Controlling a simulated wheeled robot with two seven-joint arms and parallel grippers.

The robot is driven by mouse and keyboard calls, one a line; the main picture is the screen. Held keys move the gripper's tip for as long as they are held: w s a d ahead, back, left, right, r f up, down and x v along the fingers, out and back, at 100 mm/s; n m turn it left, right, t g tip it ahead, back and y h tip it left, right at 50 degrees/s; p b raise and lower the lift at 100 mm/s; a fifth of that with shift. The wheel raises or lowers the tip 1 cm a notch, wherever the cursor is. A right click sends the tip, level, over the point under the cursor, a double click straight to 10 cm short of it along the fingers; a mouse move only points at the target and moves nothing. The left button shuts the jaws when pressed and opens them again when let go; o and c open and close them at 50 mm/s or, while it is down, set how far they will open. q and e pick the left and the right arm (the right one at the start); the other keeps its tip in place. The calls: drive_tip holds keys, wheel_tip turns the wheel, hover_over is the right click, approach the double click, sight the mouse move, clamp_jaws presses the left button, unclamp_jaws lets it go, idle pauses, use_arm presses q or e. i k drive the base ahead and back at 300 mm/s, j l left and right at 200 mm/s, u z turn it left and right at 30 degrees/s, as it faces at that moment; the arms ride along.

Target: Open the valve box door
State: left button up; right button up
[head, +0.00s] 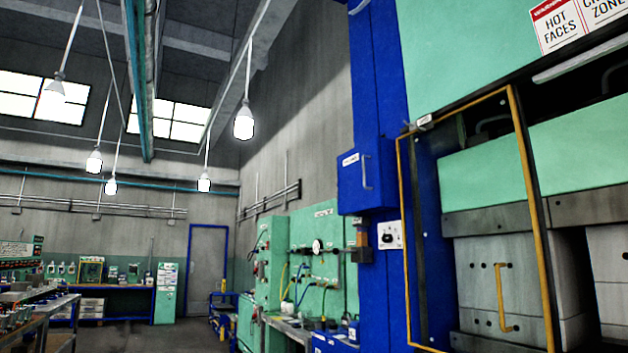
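A blue box (362,182) with a small white label is mounted on the tall blue column of the press, and it looks like the valve box. Its front door appears shut. A pale vertical bar handle (367,172) is on the right part of the door face. The label's text is too small to read surely. Neither of my grippers is in view, and nothing touches the box or its handle.
Right of the box, a yellow-framed guard (406,240) stands in front of the press. A white switch panel (390,235) sits below the box. A green gauge panel (322,265) and a bench are at lower left. Floor (180,335) shows clear further left.

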sight(358, 175)
drive_tip(key=i+j+u, duration=0.15)
drive_tip(key=i, duration=0.8)
drive_tip(key=i+j+u, duration=0.1)
drive_tip(key=i, duration=0.85)
